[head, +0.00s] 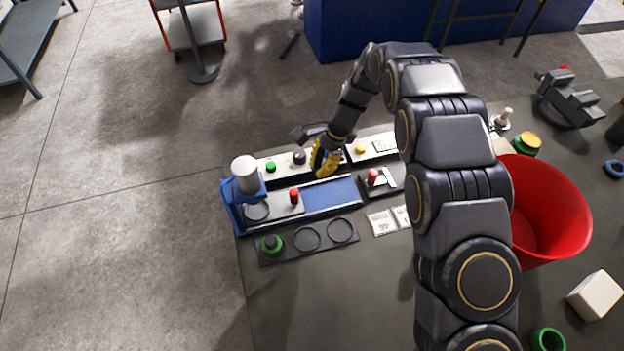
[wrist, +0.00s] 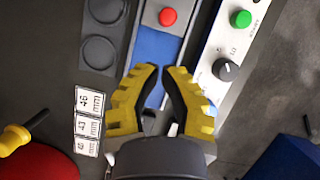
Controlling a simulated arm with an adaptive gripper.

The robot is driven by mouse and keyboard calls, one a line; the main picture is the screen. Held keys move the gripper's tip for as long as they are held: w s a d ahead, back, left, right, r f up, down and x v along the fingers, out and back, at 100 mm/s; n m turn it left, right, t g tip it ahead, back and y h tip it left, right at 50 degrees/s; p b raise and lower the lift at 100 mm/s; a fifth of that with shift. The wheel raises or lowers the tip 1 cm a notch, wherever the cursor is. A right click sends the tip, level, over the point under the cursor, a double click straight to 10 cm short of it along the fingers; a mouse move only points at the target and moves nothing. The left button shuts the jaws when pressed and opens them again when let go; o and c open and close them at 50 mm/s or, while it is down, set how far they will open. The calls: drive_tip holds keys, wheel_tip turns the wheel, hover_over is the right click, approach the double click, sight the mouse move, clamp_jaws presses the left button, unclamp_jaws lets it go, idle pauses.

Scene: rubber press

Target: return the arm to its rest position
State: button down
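My gripper (head: 325,157) has yellow fingers and hangs above the press station at the middle of the head view. In the wrist view its two fingers (wrist: 164,74) lean toward each other, with a narrow gap between the tips. Nothing is seen held between them. My arm comes from the lower right, arches up and bends down to the gripper. Below the gripper is the blue press bed (head: 331,194), also in the wrist view (wrist: 157,47). Beside it is the control panel with a green button (head: 271,167) and a black knob (head: 299,157).
A white cylinder (head: 245,172) stands on the blue press. Red knobs (head: 294,196) stick up nearby. A red bin (head: 548,214) and white block (head: 596,295) are right of my arm.

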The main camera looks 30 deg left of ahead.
drive_tip(key=shift+w+d+r, duration=0.1)
drive_tip(key=shift+w+r, duration=0.05)
drive_tip(key=shift+r, duration=0.3)
drive_tip(key=s+d+r+n+t+h, duration=0.1)
drive_tip(key=s+d+r, duration=0.2)
drive_tip(key=d+r, duration=0.5)
drive_tip(key=s+d+r+n, duration=0.2)
drive_tip(key=s+d+r, duration=0.1)
drive_tip(key=d+r, duration=0.55)
drive_tip(key=s+d+r+n, duration=0.1)
drive_tip(key=s+d+n, duration=0.1)
drive_tip(key=s+d, duration=0.5)
drive_tip(key=s+d+r+n+h, duration=0.1)
drive_tip(key=s+d, duration=0.5)
drive_tip(key=s, duration=0.6)
drive_tip(key=shift+s+d+n+t, duration=0.25)
drive_tip(key=shift+d+n+t, duration=0.15)
drive_tip(key=shift+r, duration=0.1)
